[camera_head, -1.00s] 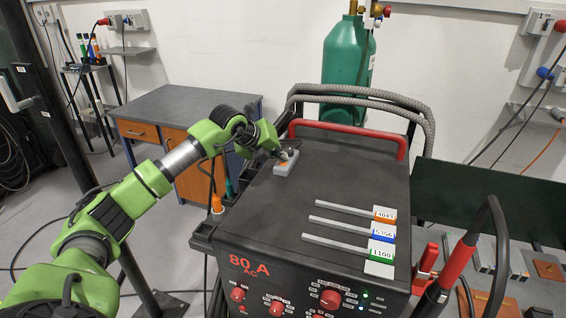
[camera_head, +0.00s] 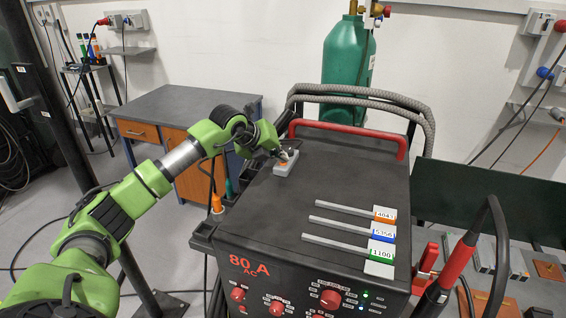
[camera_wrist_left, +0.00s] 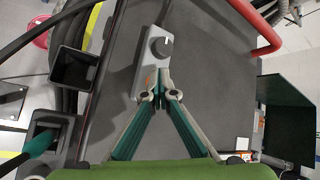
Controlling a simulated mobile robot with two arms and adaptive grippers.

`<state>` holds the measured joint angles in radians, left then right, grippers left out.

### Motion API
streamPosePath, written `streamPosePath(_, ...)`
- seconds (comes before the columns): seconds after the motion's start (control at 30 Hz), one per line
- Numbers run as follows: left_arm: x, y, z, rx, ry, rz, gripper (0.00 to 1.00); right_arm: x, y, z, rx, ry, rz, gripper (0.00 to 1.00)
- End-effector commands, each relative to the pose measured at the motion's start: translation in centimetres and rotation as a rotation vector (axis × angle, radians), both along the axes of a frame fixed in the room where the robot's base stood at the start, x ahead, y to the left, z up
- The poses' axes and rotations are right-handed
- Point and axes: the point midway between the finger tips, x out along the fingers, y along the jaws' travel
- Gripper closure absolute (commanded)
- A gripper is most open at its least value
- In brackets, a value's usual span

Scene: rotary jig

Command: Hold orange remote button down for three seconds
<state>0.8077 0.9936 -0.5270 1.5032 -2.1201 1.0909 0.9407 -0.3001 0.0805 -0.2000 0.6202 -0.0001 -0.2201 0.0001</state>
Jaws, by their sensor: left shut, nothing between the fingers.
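The remote (camera_head: 284,169) is a small grey box lying on the dark top of the welding machine, towards its far left corner. Its orange button (camera_head: 282,162) shows just beside my fingertips. In the left wrist view the remote (camera_wrist_left: 143,78) has a black knob at its far end, and the orange button (camera_wrist_left: 151,79) is partly hidden by my fingertips. My left gripper (camera_head: 288,156) is shut and empty, with its tips at the button; it also shows in the left wrist view (camera_wrist_left: 160,95). I cannot tell whether the button is pressed. My right gripper is out of view.
The welding machine (camera_head: 260,215) has a red handle (camera_head: 350,136) at the back. Three grey rods with orange, blue and green tags (camera_head: 381,235) lie on its right side. A green gas cylinder (camera_head: 347,65) stands behind. The middle of the top is clear.

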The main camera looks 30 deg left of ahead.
Motion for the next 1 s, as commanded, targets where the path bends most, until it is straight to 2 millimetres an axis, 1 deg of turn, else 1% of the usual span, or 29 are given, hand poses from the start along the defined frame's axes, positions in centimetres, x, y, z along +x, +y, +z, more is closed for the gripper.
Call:
streamPosePath(0.37,0.0,0.0,-0.1,0.000,0.003,0.000,1.00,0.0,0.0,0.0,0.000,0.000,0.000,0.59)
streamPosePath(0.47,0.0,0.0,0.1,0.000,0.003,0.000,1.00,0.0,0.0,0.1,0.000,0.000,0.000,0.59)
streamPosePath(0.73,0.0,0.0,1.6,0.000,0.001,-0.001,1.00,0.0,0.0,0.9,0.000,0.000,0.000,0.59)
streamPosePath(1.0,0.0,0.0,1.6,0.000,0.001,-0.001,1.00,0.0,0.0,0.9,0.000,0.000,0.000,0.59)
